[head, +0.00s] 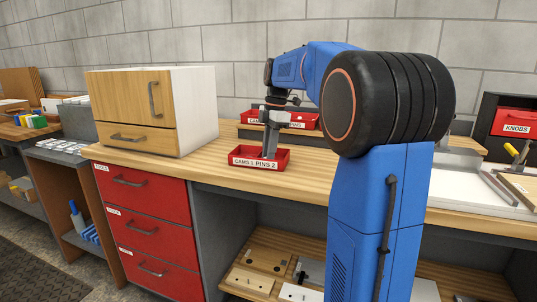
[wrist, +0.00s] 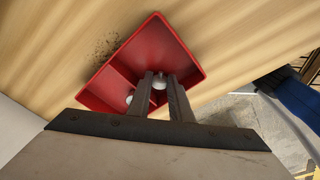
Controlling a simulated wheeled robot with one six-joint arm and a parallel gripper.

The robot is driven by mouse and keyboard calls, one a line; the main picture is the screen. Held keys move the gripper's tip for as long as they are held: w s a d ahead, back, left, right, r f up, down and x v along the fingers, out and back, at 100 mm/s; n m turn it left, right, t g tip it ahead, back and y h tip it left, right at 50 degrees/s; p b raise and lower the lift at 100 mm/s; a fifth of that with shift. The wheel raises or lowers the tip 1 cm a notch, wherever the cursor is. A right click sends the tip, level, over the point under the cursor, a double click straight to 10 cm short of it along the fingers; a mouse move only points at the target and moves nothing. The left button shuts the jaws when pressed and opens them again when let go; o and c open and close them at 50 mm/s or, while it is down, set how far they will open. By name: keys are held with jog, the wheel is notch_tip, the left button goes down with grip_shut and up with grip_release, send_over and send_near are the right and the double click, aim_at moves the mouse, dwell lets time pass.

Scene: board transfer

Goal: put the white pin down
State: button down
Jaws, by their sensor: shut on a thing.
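My gripper (head: 268,146) points down over the red bin (head: 258,164), which is labelled "CAMS 1 PINS 2" and sits near the front edge of the wooden bench. In the wrist view the fingers (wrist: 160,77) are shut on the white pin (wrist: 159,85), over the right part of the red bin (wrist: 180,38). I cannot tell whether the pin touches the bin floor. A second small white piece (wrist: 128,99) shows in the bin's left part, beyond a divider. In the head view the pin is hidden.
A wooden-fronted cabinet (head: 130,96) stands on the bench (head: 210,162) to the left. More red bins (head: 302,121) stand behind the gripper. A red bin labelled "KNOBS" (head: 516,123) is far right.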

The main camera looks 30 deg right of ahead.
jog(key=shift+f, duration=0.1)
jog(key=c, duration=1.9)
grip_release()
notch_tip(320, 180, up, 12)
jog(key=d, duration=0.1)
jog(key=shift+d, duration=0.4)
jog(key=shift+s, duration=0.1)
jog(key=s+a+f+m+t+h, duration=0.1)
jog(key=s+a+f+m+t, duration=0.1)
jog(key=s+a+f+m, duration=0.6)
jog(key=s+a+f+m+t+h, duration=0.1)
jog(key=s+a+f+m, duration=0.3)
jog(key=s+a+f, duration=0.75)
jog(key=s+d+f+m+t, duration=0.1)
jog(key=s+f+m, duration=0.3)
jog(key=s+f, duration=0.4)
jog(key=shift+s+d+f+m+t, duration=0.3)
jog(key=shift+s+d+f, duration=0.15)
jog(key=shift+s, duration=0.8)
